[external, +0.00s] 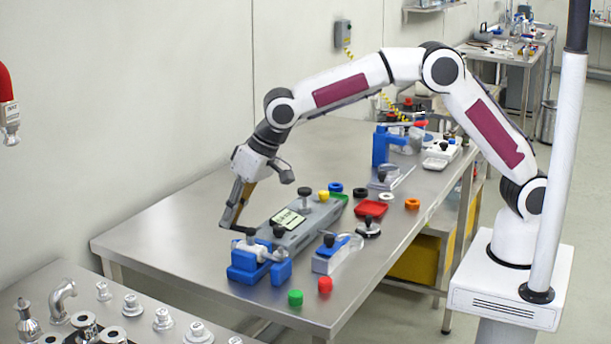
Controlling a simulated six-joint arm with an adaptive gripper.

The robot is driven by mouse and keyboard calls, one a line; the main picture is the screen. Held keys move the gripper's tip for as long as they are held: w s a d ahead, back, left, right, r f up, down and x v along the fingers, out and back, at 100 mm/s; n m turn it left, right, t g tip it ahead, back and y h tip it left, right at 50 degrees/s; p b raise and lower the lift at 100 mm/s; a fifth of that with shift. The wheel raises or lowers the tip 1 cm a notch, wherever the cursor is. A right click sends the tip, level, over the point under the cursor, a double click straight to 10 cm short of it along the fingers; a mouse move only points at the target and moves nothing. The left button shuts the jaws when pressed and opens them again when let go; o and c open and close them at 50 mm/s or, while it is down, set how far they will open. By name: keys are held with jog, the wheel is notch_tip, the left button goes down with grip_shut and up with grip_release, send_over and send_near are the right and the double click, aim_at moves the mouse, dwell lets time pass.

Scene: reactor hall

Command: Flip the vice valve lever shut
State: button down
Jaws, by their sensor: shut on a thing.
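A blue vice (277,272) stands near the front left part of the steel table and holds a silver valve body (243,253). A dark lever (249,232) with a black end shows at the top of the valve. My gripper (232,226) points down just above and left of the vice, with its fingertips at the lever. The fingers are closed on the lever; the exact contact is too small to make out. My wrist and forearm reach in from the right, above the table.
A long grey fixture (300,222) with black knobs lies just right of the vice. A smaller blue-topped block (335,254) is beside it. Green (295,298) and red (325,285) caps lie in front. The table's left end is clear.

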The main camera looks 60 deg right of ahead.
jog(key=shift+s+a+n+g+y, duration=0.2)
jog(key=shift+a+n+g+y, duration=0.25)
jog(key=shift+n, duration=0.9)
jog(key=shift+s+a+n+g+y, duration=0.15)
jog(key=shift+a+n+g+y, duration=0.35)
jog(key=shift+n, duration=0.9)
jog(key=shift+s+a+n+g+y, duration=0.3)
jog(key=shift+a+n, duration=0.4)
jog(key=shift+n, duration=0.65)
jog(key=shift+a, duration=0.1)
jog(key=c, duration=2.1)
grip_release()
jog(key=shift+r, duration=0.1)
jog(key=shift+s+d+r, duration=0.15)
jog(key=shift+s+d, duration=0.55)
jog(key=shift+d, duration=1.3)
jog(key=shift+s+d+r, duration=0.15)
jog(key=shift+s+d, duration=0.55)
jog(key=shift+d, duration=1.25)
jog(key=shift+s+d+r, duration=0.15)
jog(key=shift+s+d, duration=0.55)
jog(key=shift+d, duration=1.3)
